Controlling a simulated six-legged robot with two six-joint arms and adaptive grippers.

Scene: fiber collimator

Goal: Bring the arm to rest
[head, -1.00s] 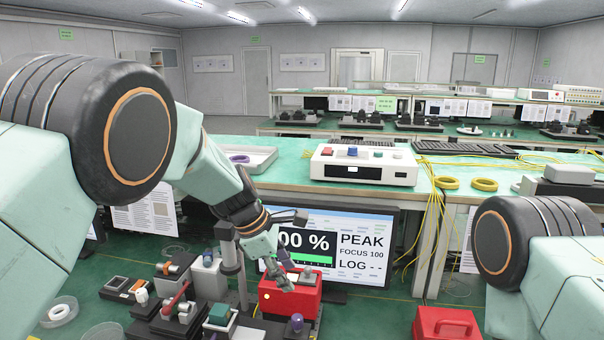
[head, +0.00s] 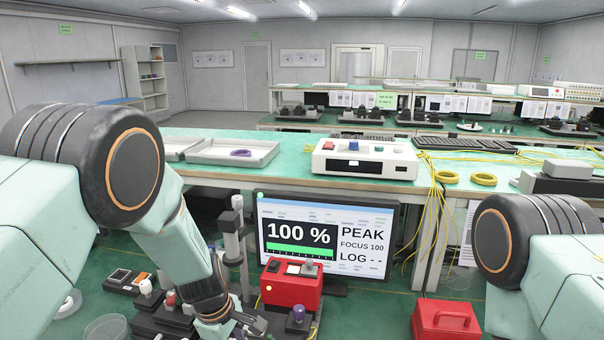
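My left arm comes in from the left and reaches down to the bottom of the head view. Its gripper (head: 250,324) is low over the bench, left of the red box (head: 291,290) and close to the dark optical mounts (head: 172,318). The fingers are small and partly lost among the dark parts, so I cannot tell whether they are open or hold anything. The monitor (head: 328,243) behind reads 100 %, PEAK, FOCUS 100 and LOG - -. Only the upper part of my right arm shows at the right; its gripper is out of view.
A grey post (head: 233,240) stands beside my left forearm. A red case (head: 446,322) sits at the lower right, with open green surface between it and the red box. Behind are a white instrument (head: 364,162), yellow cables (head: 437,215) and a tray (head: 232,150).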

